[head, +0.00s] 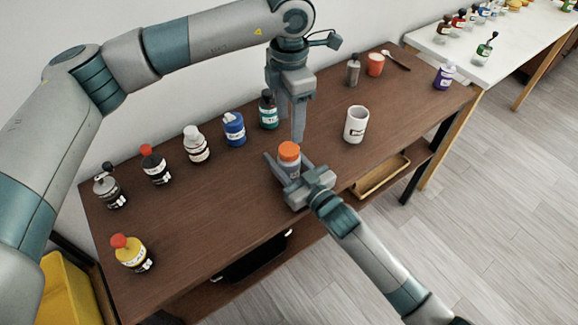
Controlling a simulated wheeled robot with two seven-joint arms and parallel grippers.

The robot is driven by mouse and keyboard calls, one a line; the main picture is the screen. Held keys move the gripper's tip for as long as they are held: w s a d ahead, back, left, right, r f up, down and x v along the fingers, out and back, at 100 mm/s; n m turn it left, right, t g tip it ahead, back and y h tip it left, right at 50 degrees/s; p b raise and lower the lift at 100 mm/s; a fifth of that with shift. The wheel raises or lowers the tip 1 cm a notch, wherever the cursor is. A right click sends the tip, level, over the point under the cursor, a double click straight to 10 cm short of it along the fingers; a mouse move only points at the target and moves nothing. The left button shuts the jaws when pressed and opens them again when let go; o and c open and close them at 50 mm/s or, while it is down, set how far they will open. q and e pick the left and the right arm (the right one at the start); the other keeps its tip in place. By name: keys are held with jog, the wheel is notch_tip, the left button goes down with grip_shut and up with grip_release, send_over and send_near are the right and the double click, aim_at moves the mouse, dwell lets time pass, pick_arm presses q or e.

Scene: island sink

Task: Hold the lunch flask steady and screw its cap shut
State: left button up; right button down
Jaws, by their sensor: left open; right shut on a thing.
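The lunch flask (293,170) is a small grey container standing on the brown table. Its orange cap (289,151) sits on top; whether it is fully tight I cannot tell. My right gripper (284,168) is shut on the flask's body, coming in low from the front right, and partly hides it. My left gripper (291,136) is open and empty, pointing down just above and behind the cap, with its fingers hiding each other in part.
A row of several bottles stands along the wall side, among them a blue one (234,128) and a green one (268,109). A white mug (356,124) stands right of the flask. A red-capped yellow bottle (131,252) is front left. The table's middle left is clear.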

aim_at(289, 149)
pick_arm(q)
jog(key=n, duration=2.5)
jog(key=shift+f, duration=0.15)
jog(key=shift+f, duration=3.85)
